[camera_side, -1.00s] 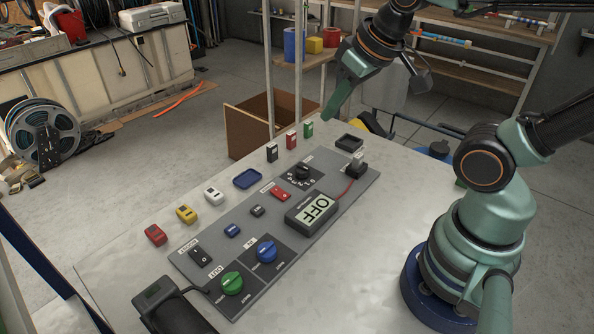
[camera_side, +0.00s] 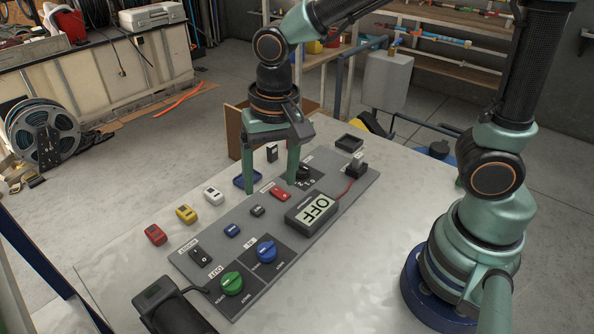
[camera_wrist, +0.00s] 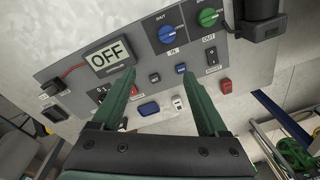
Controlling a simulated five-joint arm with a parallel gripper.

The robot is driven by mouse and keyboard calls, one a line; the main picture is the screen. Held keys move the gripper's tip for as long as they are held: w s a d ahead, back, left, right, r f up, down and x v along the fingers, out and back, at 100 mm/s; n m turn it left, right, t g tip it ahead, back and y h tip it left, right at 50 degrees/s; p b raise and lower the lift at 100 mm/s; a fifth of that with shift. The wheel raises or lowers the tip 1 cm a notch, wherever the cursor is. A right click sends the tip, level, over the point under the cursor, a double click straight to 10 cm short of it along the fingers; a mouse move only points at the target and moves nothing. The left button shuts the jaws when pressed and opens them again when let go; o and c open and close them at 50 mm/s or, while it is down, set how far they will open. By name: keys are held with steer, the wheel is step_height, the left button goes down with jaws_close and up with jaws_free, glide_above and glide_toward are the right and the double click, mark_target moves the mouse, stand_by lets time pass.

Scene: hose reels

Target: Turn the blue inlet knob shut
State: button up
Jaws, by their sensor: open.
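The blue inlet knob (camera_side: 266,250) sits on the grey panel (camera_side: 213,260), under an "IN" label, beside the green knob (camera_side: 231,283). In the wrist view the blue knob (camera_wrist: 166,33) is at the top, beyond my fingertips, left of the green knob (camera_wrist: 208,17). My gripper (camera_side: 270,188) is open and empty, fingers pointing down over the far part of the panel. It is apart from the blue knob, which lies nearer the side camera. In the wrist view the green fingers of my gripper (camera_wrist: 158,82) are spread wide, with small buttons between them.
A display reading "OFF" (camera_side: 312,211) stands on the panel near the blue knob. A black rocker switch (camera_side: 200,256) and a black holder (camera_side: 165,303) are nearby. White (camera_side: 213,195), yellow (camera_side: 186,214) and red (camera_side: 155,235) blocks line the table's left side.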

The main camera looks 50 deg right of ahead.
mark_target(266, 247)
steer(key=shift+m+g, duration=0.5)
steer(key=shift+m, duration=0.2)
steer(key=a+f, duration=0.1)
steer(key=f, duration=0.4)
steer(key=a+f, duration=0.1)
steer(key=f, duration=0.4)
steer(key=a+f, duration=0.1)
steer(key=f, duration=0.4)
steer(key=shift+s, duration=0.3)
steer(key=shift+r, duration=0.1)
jaws_close()
